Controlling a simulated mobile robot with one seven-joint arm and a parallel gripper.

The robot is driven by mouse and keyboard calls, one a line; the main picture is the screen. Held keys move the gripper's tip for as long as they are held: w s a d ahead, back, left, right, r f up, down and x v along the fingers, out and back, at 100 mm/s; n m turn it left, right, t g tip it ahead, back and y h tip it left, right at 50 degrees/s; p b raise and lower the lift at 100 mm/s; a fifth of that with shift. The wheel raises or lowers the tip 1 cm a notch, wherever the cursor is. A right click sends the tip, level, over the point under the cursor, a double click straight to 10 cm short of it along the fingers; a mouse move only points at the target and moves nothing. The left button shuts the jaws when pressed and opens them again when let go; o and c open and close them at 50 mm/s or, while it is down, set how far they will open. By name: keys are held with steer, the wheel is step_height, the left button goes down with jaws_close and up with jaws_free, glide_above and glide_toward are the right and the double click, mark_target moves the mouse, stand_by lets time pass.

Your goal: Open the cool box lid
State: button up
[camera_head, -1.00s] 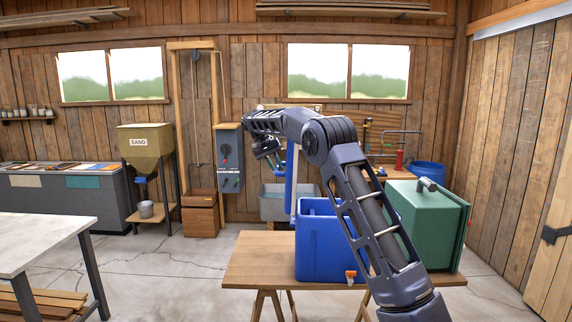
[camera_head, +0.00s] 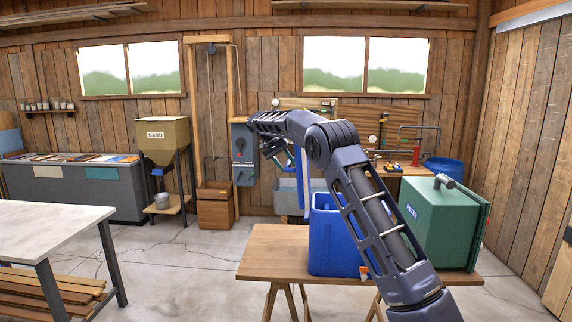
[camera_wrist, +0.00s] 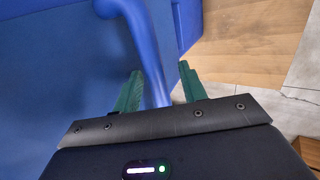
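The cool box (camera_head: 333,245) is a blue open-topped tub with an orange tap low on its front, on the wooden table. Its blue lid (camera_head: 303,190) stands upright, seen nearly edge-on at the tub's left side. My gripper (camera_head: 287,156) is at the upper part of the lid, partly hidden by my wrist. In the wrist view, a blue bar handle (camera_wrist: 136,28) on the lid's blue face (camera_wrist: 60,70) passes between the green fingers of my gripper (camera_wrist: 159,74). The fingers are spread, with a gap visible between the bar and the right finger.
The wooden table (camera_head: 270,262) carries a green case (camera_head: 440,225) right of the cool box. Its left part is bare. A pale-topped table (camera_head: 50,222) stands at the left, with clear floor between. A grey basin (camera_head: 287,198) is behind.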

steer(key=shift+r, duration=0.2)
steer(key=v, duration=0.7)
steer(key=shift+r, duration=0.15)
steer(key=shift+a, duration=0.15)
